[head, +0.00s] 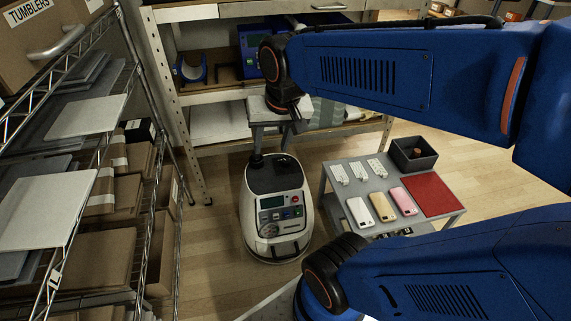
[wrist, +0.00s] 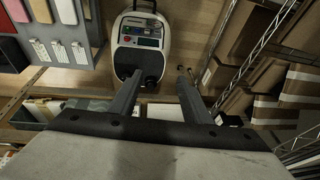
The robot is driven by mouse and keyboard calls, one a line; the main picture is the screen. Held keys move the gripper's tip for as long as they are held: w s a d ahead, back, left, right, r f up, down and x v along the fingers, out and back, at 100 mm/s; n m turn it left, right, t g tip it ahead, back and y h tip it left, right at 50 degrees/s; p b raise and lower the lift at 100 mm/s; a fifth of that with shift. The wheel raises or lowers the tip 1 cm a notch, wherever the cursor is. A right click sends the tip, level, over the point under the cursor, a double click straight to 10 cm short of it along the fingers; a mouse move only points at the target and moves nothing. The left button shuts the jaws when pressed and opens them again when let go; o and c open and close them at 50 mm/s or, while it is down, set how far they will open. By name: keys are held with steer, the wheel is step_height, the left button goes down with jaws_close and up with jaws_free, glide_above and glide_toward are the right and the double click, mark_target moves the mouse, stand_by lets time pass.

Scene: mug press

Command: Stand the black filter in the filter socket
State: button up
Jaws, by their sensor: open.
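A white machine (head: 275,225) with a dark top and a control panel stands on the floor; it also shows in the wrist view (wrist: 141,40). A small black round piece (head: 256,161) shows at its far left end, below one of my fingers; I cannot tell whether it is the black filter. In the wrist view, dark round parts (wrist: 152,79) show at that end, partly behind a finger. I cannot make out the filter socket for certain.
A grey cart (head: 345,207) at the right holds phone-like cases, white cards, a red mat (head: 432,194) and a dark bin (head: 413,154). A wire rack (head: 75,190) with boxes stands at the left. A workbench (head: 215,140) is behind. Wood floor lies around the machine.

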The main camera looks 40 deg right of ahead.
steer(key=s+a+f+n+t, duration=0.1)
steer(key=s+n, duration=0.3)
steer(key=s, duration=0.3)
steer(key=shift+s, duration=0.2)
steer(key=shift+c, duration=0.2)
stand_by(1.8)
